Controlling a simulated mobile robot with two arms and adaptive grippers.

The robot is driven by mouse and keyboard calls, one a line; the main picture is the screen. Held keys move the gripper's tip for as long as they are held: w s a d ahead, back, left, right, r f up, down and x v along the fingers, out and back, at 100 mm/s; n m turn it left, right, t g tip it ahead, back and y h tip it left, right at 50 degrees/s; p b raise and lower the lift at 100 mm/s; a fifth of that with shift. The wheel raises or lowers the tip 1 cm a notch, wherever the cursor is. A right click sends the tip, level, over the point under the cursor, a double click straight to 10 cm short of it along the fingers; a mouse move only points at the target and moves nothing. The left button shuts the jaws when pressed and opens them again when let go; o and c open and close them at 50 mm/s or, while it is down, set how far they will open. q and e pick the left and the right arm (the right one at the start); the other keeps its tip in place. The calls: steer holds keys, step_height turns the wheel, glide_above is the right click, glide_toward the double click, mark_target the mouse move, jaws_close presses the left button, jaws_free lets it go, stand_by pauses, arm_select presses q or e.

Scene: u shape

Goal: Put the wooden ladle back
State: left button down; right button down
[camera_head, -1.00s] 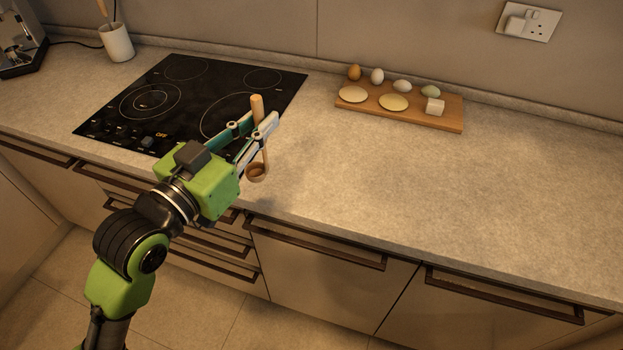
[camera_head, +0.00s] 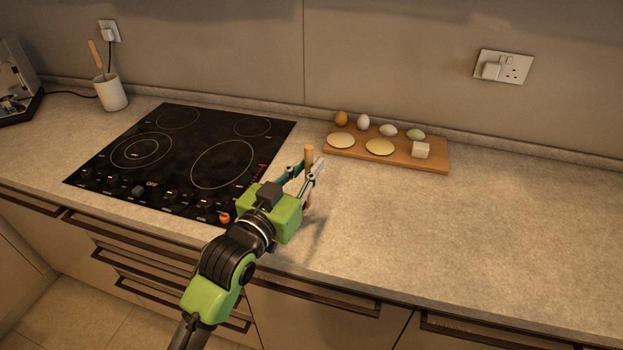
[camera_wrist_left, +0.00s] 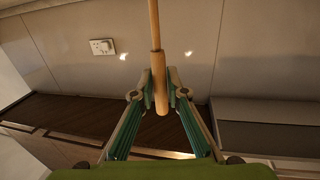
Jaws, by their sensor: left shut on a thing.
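My left gripper (camera_head: 307,175) is shut on the wooden ladle (camera_head: 309,154) and holds it roughly upright above the counter, just right of the hob. In the left wrist view, the fingers (camera_wrist_left: 160,80) close around the thick end of the ladle's handle (camera_wrist_left: 160,97), and a thin shaft runs up out of the picture. A white utensil pot (camera_head: 111,93) stands at the back left with a wooden handle (camera_head: 96,57) in it. My right gripper is not in view.
The black hob (camera_head: 185,155) lies left of my gripper. A wooden board (camera_head: 437,163) with several eggs, two pale discs and a white block is at the back, right of the gripper. The counter (camera_head: 480,230) to the right is clear. A coffee machine (camera_head: 14,80) stands far left.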

arm_select(q)
steer(key=shift+w+d+f, duration=0.15)
steer(key=shift+d+f, duration=0.05)
steer(key=shift+f, duration=0.05)
steer(key=f, duration=0.3)
steer(key=shift+w+d+p, duration=0.15)
steer(key=shift+d+p, duration=0.1)
steer(key=shift+p, duration=0.15)
steer(key=shift+f, duration=0.35)
steer(key=shift+f, duration=0.15)
steer(key=c, duration=2)
jaws_free()
